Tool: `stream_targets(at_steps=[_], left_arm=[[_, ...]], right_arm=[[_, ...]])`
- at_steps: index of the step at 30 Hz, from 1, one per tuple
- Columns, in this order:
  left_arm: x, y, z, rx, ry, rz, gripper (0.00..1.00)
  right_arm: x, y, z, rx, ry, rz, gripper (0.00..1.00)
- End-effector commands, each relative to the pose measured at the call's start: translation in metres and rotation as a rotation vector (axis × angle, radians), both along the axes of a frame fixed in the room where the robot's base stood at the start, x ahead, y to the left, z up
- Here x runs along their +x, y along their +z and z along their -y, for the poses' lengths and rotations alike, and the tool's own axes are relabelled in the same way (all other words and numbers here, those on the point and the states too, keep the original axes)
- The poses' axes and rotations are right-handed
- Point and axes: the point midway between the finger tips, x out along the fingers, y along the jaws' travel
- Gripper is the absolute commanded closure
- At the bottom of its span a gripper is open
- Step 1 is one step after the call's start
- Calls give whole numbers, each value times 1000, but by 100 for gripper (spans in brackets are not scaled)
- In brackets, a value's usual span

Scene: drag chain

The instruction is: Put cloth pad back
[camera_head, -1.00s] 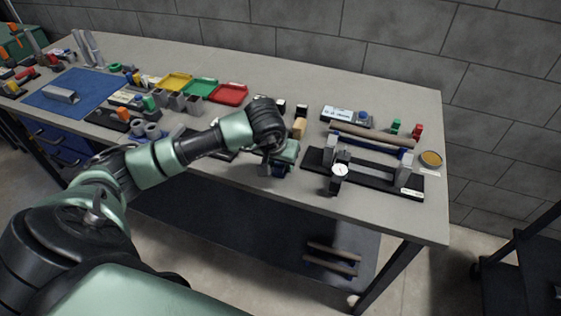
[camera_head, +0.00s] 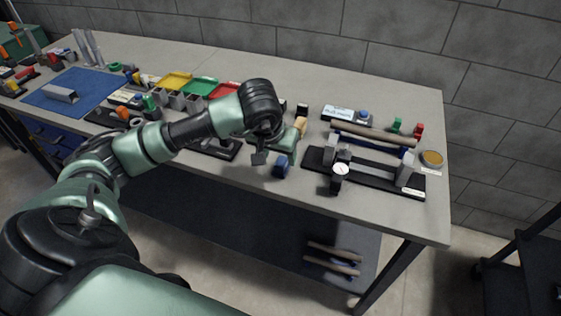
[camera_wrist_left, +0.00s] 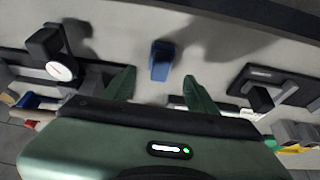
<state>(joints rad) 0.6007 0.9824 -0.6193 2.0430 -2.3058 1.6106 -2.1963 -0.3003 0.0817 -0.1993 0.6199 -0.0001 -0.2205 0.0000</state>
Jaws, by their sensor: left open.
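A small dark blue block (camera_head: 281,167) stands near the front edge of the bench; I take it for the cloth pad, but its material is not clear. In the left wrist view the blue piece (camera_wrist_left: 161,62) appears between and just past the two spread green fingers. My left gripper (camera_head: 271,150) is open and empty, above and just behind the block in the head view. It also shows in the wrist view (camera_wrist_left: 158,82), with a gap on both sides of the block. My right gripper is not in view.
A black gauge fixture (camera_head: 318,157) with a dial stands to the right. Behind it lie a wooden-handled tool (camera_head: 372,132) and a round tin (camera_head: 431,159). Yellow, green and red trays (camera_head: 201,87) are at back left. Bare bench (camera_head: 262,181) lies along the front edge.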

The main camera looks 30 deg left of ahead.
Motion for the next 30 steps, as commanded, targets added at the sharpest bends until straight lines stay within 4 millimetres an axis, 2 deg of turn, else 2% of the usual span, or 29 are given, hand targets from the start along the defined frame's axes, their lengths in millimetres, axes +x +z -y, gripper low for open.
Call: stream_targets(at_steps=[3, 10, 15, 24, 26, 27, 29, 30], left_arm=[[-9, 25, 2, 2, -1, 6, 43], [-22, 56, 5, 1, 1, 3, 43], [-26, 63, 6, 1, 0, 0, 43], [-26, 62, 9, -11, -2, -2, 43], [-27, 58, 21, -53, -7, -3, 43], [-28, 53, 35, -108, -15, -4, 43], [-31, 46, 69, -239, -22, -14, 43], [-36, 42, 99, -361, -22, -25, 43]], right_arm=[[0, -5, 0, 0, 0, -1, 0], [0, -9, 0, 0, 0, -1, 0], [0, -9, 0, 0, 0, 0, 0], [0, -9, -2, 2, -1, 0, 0], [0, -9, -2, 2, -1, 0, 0], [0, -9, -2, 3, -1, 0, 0], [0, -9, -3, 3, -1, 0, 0], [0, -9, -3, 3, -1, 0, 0]])
